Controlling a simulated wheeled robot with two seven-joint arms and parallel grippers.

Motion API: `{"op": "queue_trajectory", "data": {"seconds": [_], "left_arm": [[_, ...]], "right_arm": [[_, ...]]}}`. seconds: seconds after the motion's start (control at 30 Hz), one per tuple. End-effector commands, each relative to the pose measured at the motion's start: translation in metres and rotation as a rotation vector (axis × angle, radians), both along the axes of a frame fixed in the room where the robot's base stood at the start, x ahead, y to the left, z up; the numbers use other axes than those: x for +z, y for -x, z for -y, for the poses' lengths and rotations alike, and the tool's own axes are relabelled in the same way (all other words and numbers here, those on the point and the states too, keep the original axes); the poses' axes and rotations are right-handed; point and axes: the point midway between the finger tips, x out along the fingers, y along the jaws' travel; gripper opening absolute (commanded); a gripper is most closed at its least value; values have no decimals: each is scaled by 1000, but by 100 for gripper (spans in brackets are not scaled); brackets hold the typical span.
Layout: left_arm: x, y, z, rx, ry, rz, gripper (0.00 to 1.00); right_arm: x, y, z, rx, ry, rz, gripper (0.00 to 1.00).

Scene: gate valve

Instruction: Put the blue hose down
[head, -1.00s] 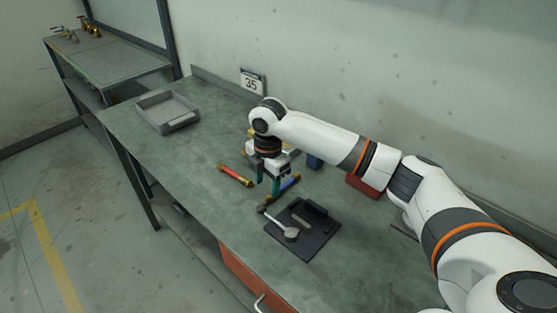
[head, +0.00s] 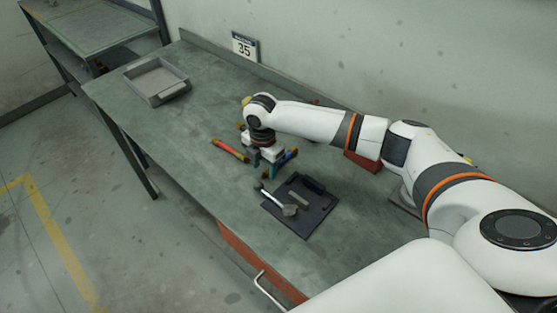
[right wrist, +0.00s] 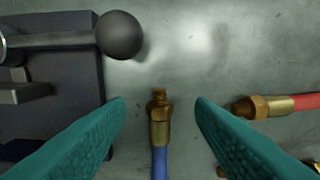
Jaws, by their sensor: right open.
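The blue hose (head: 287,158) lies on the green workbench (head: 195,118), partly hidden by my right gripper in the head view. In the right wrist view the blue hose (right wrist: 160,163) ends in a brass fitting (right wrist: 159,118). My right gripper (right wrist: 160,106) is open, with its teal fingers on either side of that hose and a gap on both sides. In the head view the right gripper (head: 264,168) points down close to the bench top. My left gripper is not in view.
A red hose (head: 230,150) with brass ends lies left of the gripper. A dark plate (head: 319,208) with a ball-ended lever (head: 272,199) is in front. Bench between tray and hoses is clear.

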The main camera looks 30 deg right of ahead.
Motion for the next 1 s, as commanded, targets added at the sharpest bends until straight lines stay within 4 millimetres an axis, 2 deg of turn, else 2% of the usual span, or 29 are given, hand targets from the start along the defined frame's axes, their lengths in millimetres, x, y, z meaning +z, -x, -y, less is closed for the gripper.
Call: {"op": "queue_trajectory", "data": {"seconds": [0.03, 0.2, 0.43, 0.73, 1.0], "left_arm": [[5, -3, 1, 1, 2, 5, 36], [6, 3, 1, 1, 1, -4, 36], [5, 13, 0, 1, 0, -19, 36], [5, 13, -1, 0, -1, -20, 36], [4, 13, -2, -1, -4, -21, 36]], "right_arm": [[-6, 1, 0, -2, 1, -4, 49], [-22, 1, 0, 1, 1, -1, 49], [-24, 1, 0, 0, 1, 0, 49], [-23, 0, 0, 0, 1, 0, 0], [-21, 0, 0, 0, 0, 2, 0]]}}
